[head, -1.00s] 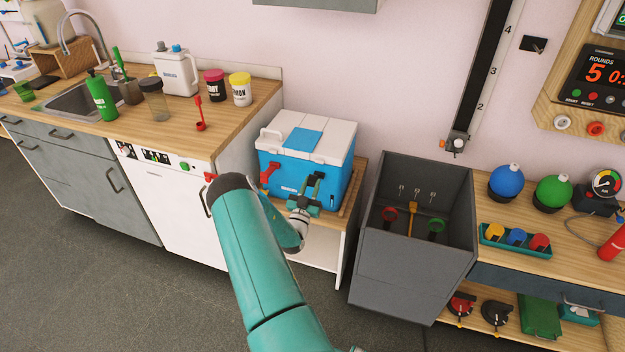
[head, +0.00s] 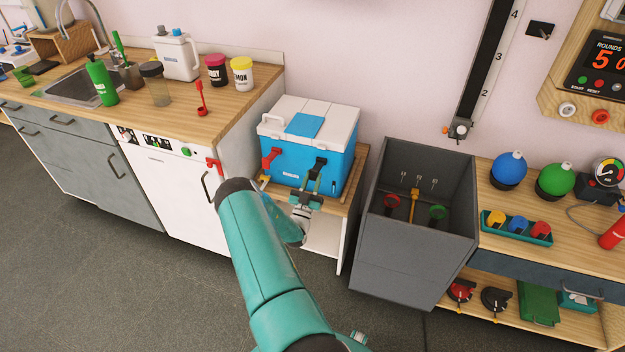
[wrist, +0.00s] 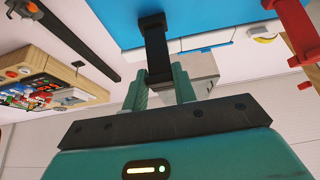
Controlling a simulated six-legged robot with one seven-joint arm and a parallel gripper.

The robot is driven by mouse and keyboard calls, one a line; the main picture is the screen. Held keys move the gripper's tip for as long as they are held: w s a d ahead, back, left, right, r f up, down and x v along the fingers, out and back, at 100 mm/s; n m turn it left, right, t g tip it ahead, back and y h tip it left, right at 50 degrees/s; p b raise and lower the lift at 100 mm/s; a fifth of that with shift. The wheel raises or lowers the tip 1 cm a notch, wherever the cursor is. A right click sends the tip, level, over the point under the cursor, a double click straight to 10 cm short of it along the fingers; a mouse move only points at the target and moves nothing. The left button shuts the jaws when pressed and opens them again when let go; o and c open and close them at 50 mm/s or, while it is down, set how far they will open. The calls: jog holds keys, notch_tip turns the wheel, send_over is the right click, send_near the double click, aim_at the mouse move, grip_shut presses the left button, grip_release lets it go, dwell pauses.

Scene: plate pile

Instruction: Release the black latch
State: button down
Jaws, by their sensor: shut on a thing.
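A blue cooler (head: 285,175) with a closed white lid (head: 335,118) stands on a low wooden-topped stand. The black latch (head: 319,163) is on the right of its front face. A red latch (head: 271,158) is on the left of that face. My gripper (head: 312,190) is in front of the cooler, just below the black latch. In the wrist view, the black latch (wrist: 155,45) runs from the blue wall down between my two teal fingers (wrist: 160,88), which are shut on its end. I cannot tell whether it is unhooked from the lid.
A wooden counter (head: 130,95) with a sink, bottles and jars is at left. A white dishwasher (head: 165,185) is below it. A grey bin (head: 395,270) stands right of the cooler. A bench (head: 530,255) with coloured balls is at far right. Dark floor is open in front.

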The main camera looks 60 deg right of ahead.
jog(key=c, duration=1.1)
grip_release()
jog(key=shift+d, duration=0.1)
jog(key=v, duration=1.4)
jog(key=shift+r, duration=0.1)
